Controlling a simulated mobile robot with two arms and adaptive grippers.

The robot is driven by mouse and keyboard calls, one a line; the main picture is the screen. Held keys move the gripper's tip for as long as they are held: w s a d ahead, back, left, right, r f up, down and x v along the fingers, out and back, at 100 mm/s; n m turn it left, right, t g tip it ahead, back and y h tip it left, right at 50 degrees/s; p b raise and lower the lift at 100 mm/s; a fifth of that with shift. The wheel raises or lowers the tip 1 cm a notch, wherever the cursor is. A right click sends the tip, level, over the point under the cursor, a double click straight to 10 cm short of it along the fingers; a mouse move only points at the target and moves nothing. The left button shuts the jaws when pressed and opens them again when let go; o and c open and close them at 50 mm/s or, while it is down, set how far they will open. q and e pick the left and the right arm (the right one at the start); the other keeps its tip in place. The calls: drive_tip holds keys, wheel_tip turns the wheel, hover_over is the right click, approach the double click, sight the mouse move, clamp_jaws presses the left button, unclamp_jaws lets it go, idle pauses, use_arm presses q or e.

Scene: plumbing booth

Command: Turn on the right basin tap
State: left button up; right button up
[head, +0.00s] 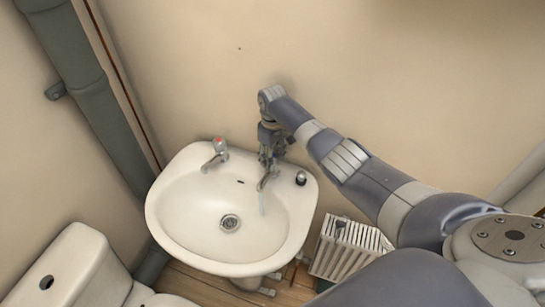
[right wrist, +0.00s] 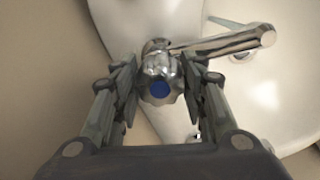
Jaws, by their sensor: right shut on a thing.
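The right basin tap (head: 266,181) is chrome and stands at the back right of the white basin (head: 182,240). Its spout points toward the bowl, and a thin pale-blue stream of water (head: 262,203) runs down from it. In the right wrist view the tap's handle (right wrist: 160,90) has a blue cap, and the spout (right wrist: 235,42) reaches to the right. My right gripper (head: 267,155) is over the tap from behind, with its fingers shut on either side of the handle; in the head view it hides the handle. My left gripper is not in view.
The left tap (head: 215,153), with a red mark, stands at the back left of the basin. A small dark-topped item (head: 301,178) sits on the right rim. A toilet (head: 75,268) is at lower left, a white radiator (head: 345,250) at lower right. The wall is close behind.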

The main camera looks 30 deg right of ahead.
drive_tip(key=n, duration=0.6)
drive_tip(key=shift+w+n, duration=0.1)
drive_tip(key=shift+n, duration=0.2)
drive_tip(key=shift+r, duration=0.1)
idle(0.4)
drive_tip(key=o, duration=1.1)
drive_tip(key=shift+b, duration=0.3)
wheel_tip(320, 180, up, 12)
